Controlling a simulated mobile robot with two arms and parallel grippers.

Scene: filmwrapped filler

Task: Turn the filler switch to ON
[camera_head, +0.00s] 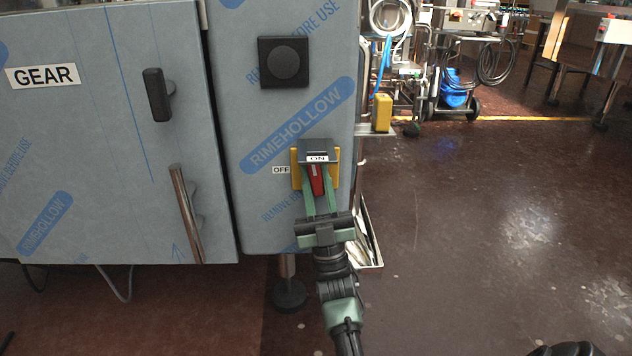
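The filler switch has a red handle (316,180) on a yellow plate (335,157), on the front of the film-wrapped grey cabinet. A white ON label (317,158) is above the handle, below a dark grey cover (316,147). An OFF label (281,170) is to the left. The handle stands nearly upright, its upper end close to the ON label. My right gripper (317,182) has its two green fingers on either side of the handle. Whether they press on it is not clear. My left gripper is not in view.
A black round knob (284,62) is above the switch. The left door has a GEAR label (43,75), a black latch (157,95) and a metal handle (186,213). A yellow box (382,112) is on a ledge at right. The floor (480,220) at right is clear.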

